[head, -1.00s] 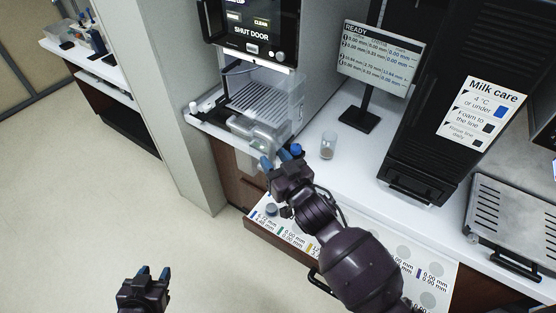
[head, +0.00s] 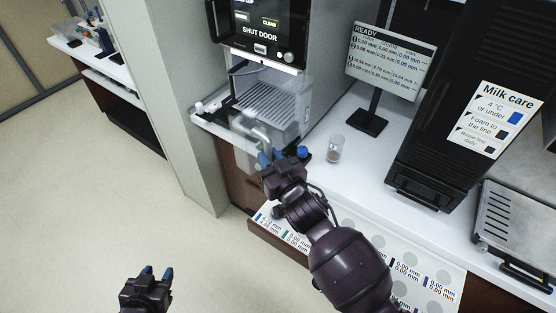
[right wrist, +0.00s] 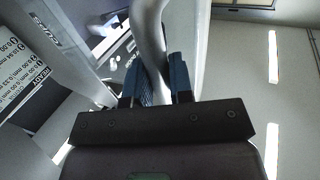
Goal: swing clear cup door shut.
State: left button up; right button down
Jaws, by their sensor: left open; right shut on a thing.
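The clear cup door (head: 298,101) hangs at the front of the coffee machine (head: 262,38), over its grated drip tray (head: 266,104). It stands open, but its see-through edges are hard to trace. Its grey curved handle (head: 254,130) points out over the counter's front edge. My right gripper (head: 283,156) is shut on the handle; the right wrist view shows the grey bar (right wrist: 150,45) between the blue fingers (right wrist: 157,80). My left gripper (head: 156,273) is open and empty, low over the floor, well away from the door.
A small clear cup (head: 334,148) stands on the white counter right of my right gripper. A READY screen (head: 390,62) on a black stand is behind it. A grey wall panel (head: 180,120) rises left of the machine.

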aim_at(252, 151)
jog(key=shift+w+a+r+b, duration=0.1)
jog(key=shift+w+a+b, duration=0.2)
jog(key=shift+a, duration=0.6)
jog(key=shift+w+a+r+b, duration=0.1)
jog(key=shift+w+a, duration=0.25)
jog(key=shift+a, duration=0.5)
